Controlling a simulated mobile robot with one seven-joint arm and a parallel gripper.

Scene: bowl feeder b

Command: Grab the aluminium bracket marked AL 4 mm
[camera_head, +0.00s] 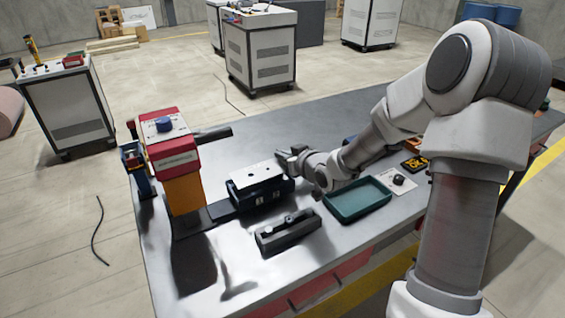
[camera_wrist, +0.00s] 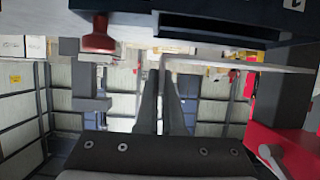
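A pale metal plate with dark holes (camera_head: 258,173) lies flat on a dark block with numbered labels (camera_head: 262,198); I cannot read an AL 4 mm mark on it. My gripper (camera_head: 284,153) is at the plate's far right corner, reaching in from the right. In the wrist view, my gripper's two dark fingers (camera_wrist: 161,76) stand close together with a narrow gap. A thin pale plate edge (camera_wrist: 245,66) runs right from near the fingertips. I cannot tell whether the fingers touch or hold it.
A red and orange unit with a blue knob (camera_head: 165,125) stands left of the block. A dark grey slotted block (camera_head: 288,232) lies in front. A green tray (camera_head: 357,201) is to the right, below my arm.

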